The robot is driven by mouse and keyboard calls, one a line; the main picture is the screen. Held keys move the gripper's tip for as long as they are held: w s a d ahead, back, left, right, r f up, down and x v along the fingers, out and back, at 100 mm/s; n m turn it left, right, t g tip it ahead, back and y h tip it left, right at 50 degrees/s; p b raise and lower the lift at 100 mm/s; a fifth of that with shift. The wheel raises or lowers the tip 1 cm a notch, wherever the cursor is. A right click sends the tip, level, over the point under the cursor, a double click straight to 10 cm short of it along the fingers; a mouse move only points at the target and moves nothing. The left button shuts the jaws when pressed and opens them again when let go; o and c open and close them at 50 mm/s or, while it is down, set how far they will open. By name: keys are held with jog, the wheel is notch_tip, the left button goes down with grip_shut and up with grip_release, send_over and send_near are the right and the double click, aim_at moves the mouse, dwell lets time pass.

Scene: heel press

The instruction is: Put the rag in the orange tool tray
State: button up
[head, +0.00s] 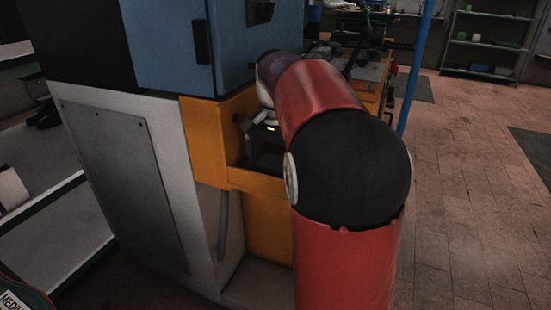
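My red and black arm reaches forward over the front of a machine and hides much of what lies behind it. My gripper (263,130) shows only in part, as a small grey and dark shape left of the arm. It is inside or just above an orange tray-like part of the machine (205,140). I cannot tell whether its fingers are open or shut, or whether they hold anything. A dark greenish area shows below the gripper within the orange walls. I cannot make out the rag; it may be hidden by my arm.
The machine has a blue cabinet (165,45) above and a grey panelled body (130,185) below. A light shelf (55,240) stands at the left. A blue pole (415,70) rises behind my arm. The tiled floor (470,190) at the right is clear; shelving (488,42) stands far back.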

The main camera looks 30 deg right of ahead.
aim_at(276, 163)
notch_tip(276, 163, up, 12)
jog(key=p, duration=0.3)
jog(key=s+a+f+n+t, duration=0.2)
jog(key=s+a+f+n, duration=0.3)
jog(key=s, duration=0.5)
jog(key=s+a+f+n+t, duration=0.3)
jog(key=s+a+f+n, duration=0.2)
jog(key=s+a+f, duration=0.3)
notch_tip(276, 163, down, 2)
jog(key=shift+s+a+t, duration=0.3)
jog(key=shift+s+a, duration=0.05)
jog(key=shift+s, duration=0.75)
